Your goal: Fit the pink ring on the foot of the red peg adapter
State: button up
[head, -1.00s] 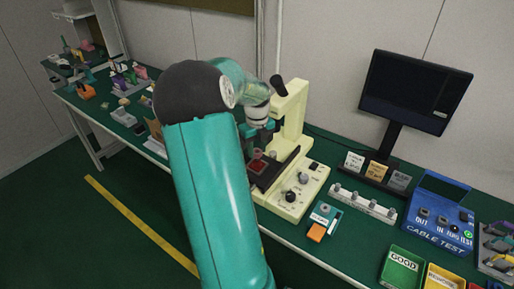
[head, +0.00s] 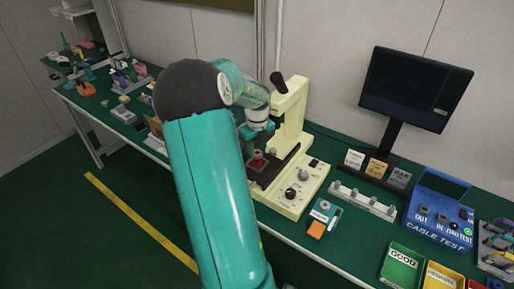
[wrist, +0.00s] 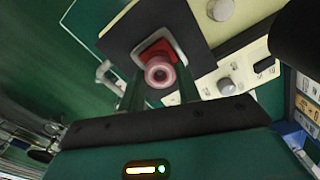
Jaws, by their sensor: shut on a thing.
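The pink ring (wrist: 160,73) is between my gripper's fingers (wrist: 161,92) in the wrist view, and the gripper is shut on it. The red peg adapter (wrist: 158,48) shows behind the ring, on a dark plate of the cream machine. The ring overlaps the adapter in this view; I cannot tell whether they touch. In the head view the red adapter (head: 257,160) sits on the dark plate, below my gripper (head: 252,133). The ring cannot be made out clearly there.
The cream machine (head: 291,120) has an upright column with a black knob close to the right of my gripper. A small grey-teal tray with an orange block (head: 317,229), a white rack (head: 362,202) and a blue cable tester (head: 438,218) stand further right.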

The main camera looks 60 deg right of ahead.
jog(key=shift+f, duration=0.7)
jog(key=o, duration=1.1)
jog(key=shift+c, duration=0.2)
jog(key=shift+r, duration=0.15)
notch_tip(320, 180, up, 14)
jog(key=shift+f, duration=0.2)
